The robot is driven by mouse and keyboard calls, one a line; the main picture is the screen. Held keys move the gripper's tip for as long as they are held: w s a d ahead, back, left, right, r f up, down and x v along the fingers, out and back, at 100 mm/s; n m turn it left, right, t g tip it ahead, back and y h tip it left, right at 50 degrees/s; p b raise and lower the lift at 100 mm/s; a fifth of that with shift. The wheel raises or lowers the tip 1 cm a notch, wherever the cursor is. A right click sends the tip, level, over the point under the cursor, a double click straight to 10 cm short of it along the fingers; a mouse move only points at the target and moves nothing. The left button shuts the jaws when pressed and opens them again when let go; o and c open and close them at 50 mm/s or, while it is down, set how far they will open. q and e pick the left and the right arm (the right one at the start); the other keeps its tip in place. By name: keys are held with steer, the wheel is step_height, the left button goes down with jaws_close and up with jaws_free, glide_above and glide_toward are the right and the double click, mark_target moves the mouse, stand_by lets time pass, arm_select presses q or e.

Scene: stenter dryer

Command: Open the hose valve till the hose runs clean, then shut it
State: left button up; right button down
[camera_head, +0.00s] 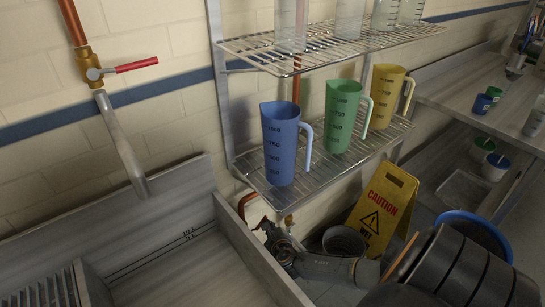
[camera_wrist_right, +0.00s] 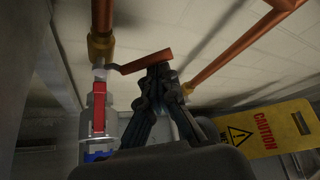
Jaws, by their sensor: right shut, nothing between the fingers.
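In the right wrist view, a brass valve body (camera_wrist_right: 101,47) sits on a vertical copper pipe. A flat orange-red lever (camera_wrist_right: 145,62) reaches from it to the right. My right gripper (camera_wrist_right: 159,72) has its fingers together at the lever's free end; I cannot tell whether they touch it. A pale fitting with a red strip (camera_wrist_right: 98,112) and a blue part hangs below the valve. In the head view my right gripper (camera_head: 268,226) is low under the wire shelf, beside copper pipe, and the lever is hidden or too small to tell. No flowing water is visible. My left gripper is out of view.
Another red-handled valve (camera_head: 122,67) with a spout is on the wall above the sink (camera_head: 190,270). Blue, green and yellow jugs stand on the wire shelf (camera_head: 310,190) above my right gripper. A yellow caution sign (camera_head: 383,205) stands to its right.

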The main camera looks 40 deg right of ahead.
steer(key=shift+w+a+r+p, duration=0.1)
steer(key=shift+a+r+p, duration=0.15)
steer(key=shift+r+p, duration=0.1)
stand_by(0.5)
